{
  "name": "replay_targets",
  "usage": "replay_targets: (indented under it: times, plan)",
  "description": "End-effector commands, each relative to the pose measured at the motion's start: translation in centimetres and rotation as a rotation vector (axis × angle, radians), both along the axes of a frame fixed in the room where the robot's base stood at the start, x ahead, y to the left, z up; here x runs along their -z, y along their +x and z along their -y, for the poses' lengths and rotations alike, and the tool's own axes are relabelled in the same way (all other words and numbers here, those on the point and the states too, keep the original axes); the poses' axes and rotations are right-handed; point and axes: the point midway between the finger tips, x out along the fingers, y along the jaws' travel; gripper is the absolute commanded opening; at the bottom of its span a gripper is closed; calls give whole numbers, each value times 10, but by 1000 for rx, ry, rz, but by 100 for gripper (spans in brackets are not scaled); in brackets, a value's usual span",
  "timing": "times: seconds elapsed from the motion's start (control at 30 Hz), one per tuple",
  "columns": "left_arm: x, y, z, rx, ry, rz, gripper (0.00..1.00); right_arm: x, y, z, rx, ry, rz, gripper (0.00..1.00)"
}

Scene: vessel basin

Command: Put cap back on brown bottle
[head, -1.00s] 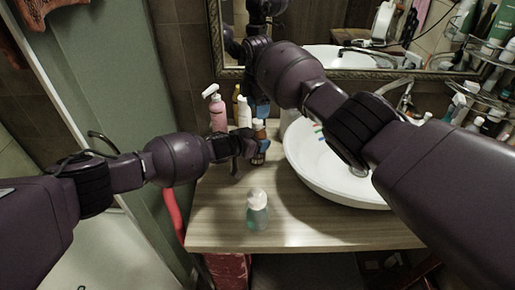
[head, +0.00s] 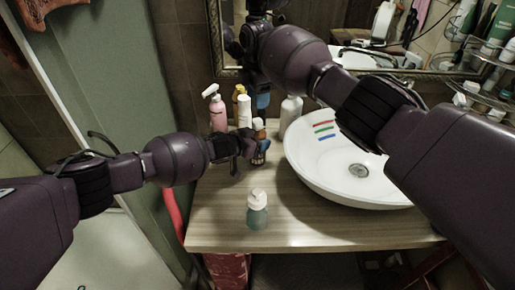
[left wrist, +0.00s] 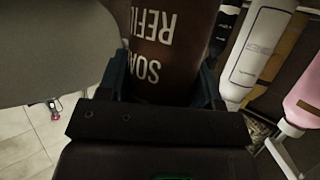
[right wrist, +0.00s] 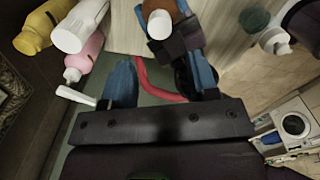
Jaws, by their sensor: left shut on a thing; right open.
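The brown bottle (head: 259,133) stands upright on the counter, and its "SOAP REFILL" lettering shows in the left wrist view (left wrist: 165,40). My left gripper (head: 257,152) is shut on its body from the left; its fingers flank the bottle in the left wrist view (left wrist: 163,82). A white cap (right wrist: 160,24) sits on top of the bottle; it also shows in the head view (head: 258,121). My right gripper (head: 262,101) is above and behind the bottle, open and empty. In the right wrist view its blue fingers (right wrist: 160,82) are apart, and the bottle is beyond them.
A pink pump bottle (head: 218,113), a white bottle (head: 244,112) and a yellow bottle (head: 238,92) stand behind at the left. Another white bottle (head: 291,112) stands beside the basin (head: 310,165). A teal bottle (head: 257,212) stands near the counter's front (head: 215,220).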

Motion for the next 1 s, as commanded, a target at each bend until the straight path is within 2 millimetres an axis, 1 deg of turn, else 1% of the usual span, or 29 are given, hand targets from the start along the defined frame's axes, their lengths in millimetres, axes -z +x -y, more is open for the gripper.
replay_targets:
  times: [0.17,0.5,0.6,0.8,1.0]
  plan:
    - [0,0,0,0,0,0,0,11,-1,0,0,-1,-3,54]
    - [0,0,0,0,0,0,0,59,-1,0,1,-2,-2,54]
    - [0,0,0,0,0,0,0,68,-1,0,0,-2,-2,54]
    - [0,0,0,0,0,0,0,78,0,0,1,0,-1,54]
    - [0,0,0,0,1,-1,0,80,0,0,0,-1,0,54]
